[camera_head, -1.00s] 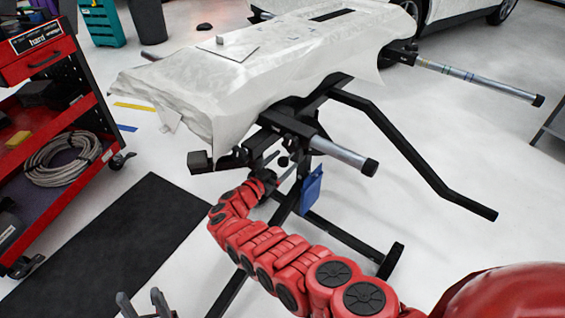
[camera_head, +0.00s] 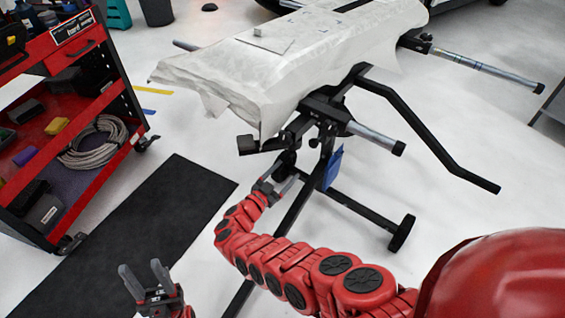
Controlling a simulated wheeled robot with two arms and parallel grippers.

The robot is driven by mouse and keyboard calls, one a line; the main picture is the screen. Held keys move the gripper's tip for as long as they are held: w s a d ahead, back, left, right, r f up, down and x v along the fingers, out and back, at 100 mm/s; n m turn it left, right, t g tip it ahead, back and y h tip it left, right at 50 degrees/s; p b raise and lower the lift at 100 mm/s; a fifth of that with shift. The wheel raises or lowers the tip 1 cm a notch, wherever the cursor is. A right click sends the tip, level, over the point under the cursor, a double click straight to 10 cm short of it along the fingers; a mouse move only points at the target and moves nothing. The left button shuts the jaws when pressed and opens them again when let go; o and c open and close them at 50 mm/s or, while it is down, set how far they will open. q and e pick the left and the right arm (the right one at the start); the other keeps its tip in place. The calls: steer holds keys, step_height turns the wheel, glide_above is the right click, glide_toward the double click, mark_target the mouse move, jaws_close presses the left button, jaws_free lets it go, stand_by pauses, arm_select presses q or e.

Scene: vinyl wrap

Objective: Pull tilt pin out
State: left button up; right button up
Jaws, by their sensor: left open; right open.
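The black metal stand (camera_head: 322,108) holds a part draped in white film. I cannot clearly make out the tilt pin; small dark fittings (camera_head: 287,158) sit under the stand's head, where it might be. My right gripper (camera_head: 281,181) is at the end of the red arm, just below and left of these fittings. Its grey fingers are apart, and I see nothing held between them. Whether a fingertip touches the stand I cannot tell. My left gripper (camera_head: 144,277) is low at the left, open and empty, fingers up, far from the stand.
White film (camera_head: 225,75) hangs over the stand's top. A bent black bar (camera_head: 430,140) and a grey tube (camera_head: 375,137) stick out to the right. A blue tag (camera_head: 333,168) hangs below the head. A red tool cart (camera_head: 112,85) stands left, beside a black mat (camera_head: 150,225).

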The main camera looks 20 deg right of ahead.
steer(key=shift+s+a, duration=0.25)
stand_by(0.4)
